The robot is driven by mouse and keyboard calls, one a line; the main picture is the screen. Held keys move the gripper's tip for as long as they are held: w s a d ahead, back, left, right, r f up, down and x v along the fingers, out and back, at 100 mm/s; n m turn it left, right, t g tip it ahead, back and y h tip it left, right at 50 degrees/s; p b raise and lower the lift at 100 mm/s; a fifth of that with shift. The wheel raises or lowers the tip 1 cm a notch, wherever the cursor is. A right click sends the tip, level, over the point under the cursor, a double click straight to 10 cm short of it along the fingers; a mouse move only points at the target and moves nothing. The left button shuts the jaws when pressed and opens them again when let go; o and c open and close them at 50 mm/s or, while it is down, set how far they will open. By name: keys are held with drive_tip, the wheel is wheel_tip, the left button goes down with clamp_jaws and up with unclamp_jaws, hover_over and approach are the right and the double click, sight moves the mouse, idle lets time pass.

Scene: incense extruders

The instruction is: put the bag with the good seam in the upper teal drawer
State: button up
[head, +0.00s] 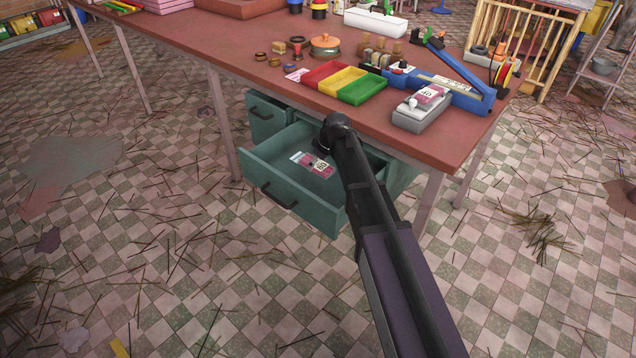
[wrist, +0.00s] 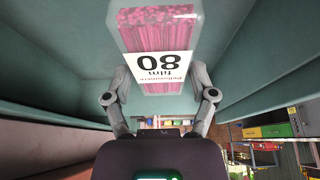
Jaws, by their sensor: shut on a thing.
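A clear bag of pink sticks (head: 318,165) with a white label lies inside an open teal drawer (head: 290,206). In the wrist view the bag (wrist: 158,22) shows its label upside down, reading "film 80". My gripper (wrist: 162,90) has a finger at each side of the bag's near end and is shut on it, within the drawer. In the head view my arm hides the fingers and part of the drawer. A second bag (head: 432,95), labelled "40", lies on a grey scale (head: 420,115). I cannot judge either seam.
Another teal drawer front (head: 268,118) is closed, behind and left of the open one. The red-brown table (head: 240,58) overhangs the drawers. It carries red, yellow and green trays (head: 345,82) and a blue sealer (head: 462,95).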

sight(315, 183)
drive_tip(key=shift+f+b, duration=1.2)
drive_tip(key=shift+f, duration=0.4)
drive_tip(key=shift+f+b, duration=1.85)
drive_tip(key=shift+f, duration=0.05)
drive_tip(key=shift+f, duration=0.1)
drive_tip(key=o, duration=1)
drive_tip(key=shift+o, duration=0.2)
drive_tip(key=p+v, duration=1.1)
drive_tip(key=v, duration=0.1)
